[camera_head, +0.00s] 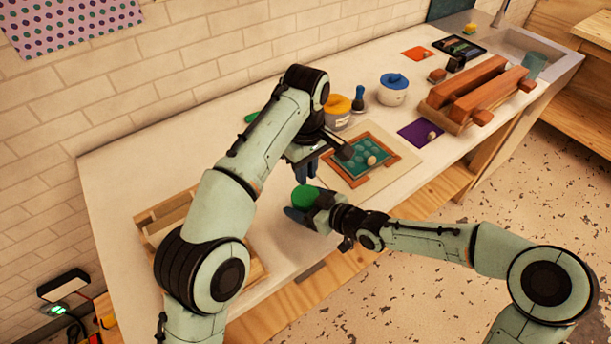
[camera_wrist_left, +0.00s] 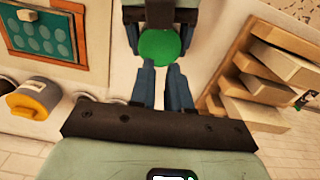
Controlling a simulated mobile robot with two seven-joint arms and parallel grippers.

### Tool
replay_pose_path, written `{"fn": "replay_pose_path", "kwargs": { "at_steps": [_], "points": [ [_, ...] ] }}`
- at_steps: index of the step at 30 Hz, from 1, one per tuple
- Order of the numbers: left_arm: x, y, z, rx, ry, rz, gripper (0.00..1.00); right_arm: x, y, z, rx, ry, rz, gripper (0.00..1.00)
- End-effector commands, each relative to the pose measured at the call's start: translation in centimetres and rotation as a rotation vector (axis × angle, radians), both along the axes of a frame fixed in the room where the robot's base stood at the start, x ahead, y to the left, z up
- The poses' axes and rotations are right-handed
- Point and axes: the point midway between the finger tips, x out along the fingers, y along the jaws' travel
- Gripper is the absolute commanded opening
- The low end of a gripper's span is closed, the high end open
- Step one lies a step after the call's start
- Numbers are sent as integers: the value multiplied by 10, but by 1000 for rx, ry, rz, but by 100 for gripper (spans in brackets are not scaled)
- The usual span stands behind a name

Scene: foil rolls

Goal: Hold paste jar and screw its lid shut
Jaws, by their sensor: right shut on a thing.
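The paste jar shows mainly as its round green lid (camera_head: 305,196), which also shows in the left wrist view (camera_wrist_left: 159,48). My right gripper (camera_head: 308,211) is shut on the jar and holds it near the front edge of the table. The gripper hides most of the jar's body. The lid sits on top of the jar; I cannot tell how tight it is. My left gripper (camera_head: 305,177) points down just above the lid. Its two fingers (camera_wrist_left: 161,80) are apart with nothing between them, so it is open.
Behind are a yellow-lidded jar (camera_head: 337,110) and a blue-lidded jar (camera_head: 393,90). A framed board with a teal sheet (camera_head: 362,154) lies right of my left gripper. A wooden rack (camera_head: 160,214) stands at left, partly behind my left arm. Wooden rollers (camera_head: 480,92) stand farther right.

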Motion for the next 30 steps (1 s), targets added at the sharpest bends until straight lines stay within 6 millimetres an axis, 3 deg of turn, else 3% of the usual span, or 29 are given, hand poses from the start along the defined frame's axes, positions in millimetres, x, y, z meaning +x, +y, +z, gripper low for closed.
{"fn": "replay_pose_path", "kwargs": {
  "at_steps": [6, 7, 13, 24, 30],
  "points": [
    [0, 0, 1, 0, 0, 0, 17, 0, 0, 1, 1, -2, 0, 24],
    [0, 0, 1, 0, 0, 0, 20, 0, 0, 1, 1, -2, 0, 0],
    [4, 2, 7, 0, 0, 20, 84, 0, 0, 1, 1, -2, 0, 0],
    [8, 6, 38, -4, -2, 95, 84, 0, 0, 1, 1, -2, 0, 0],
    [5, 6, 44, -6, -2, 103, 84, 0, 0, 1, 1, -2, 0, 0]
  ]
}}
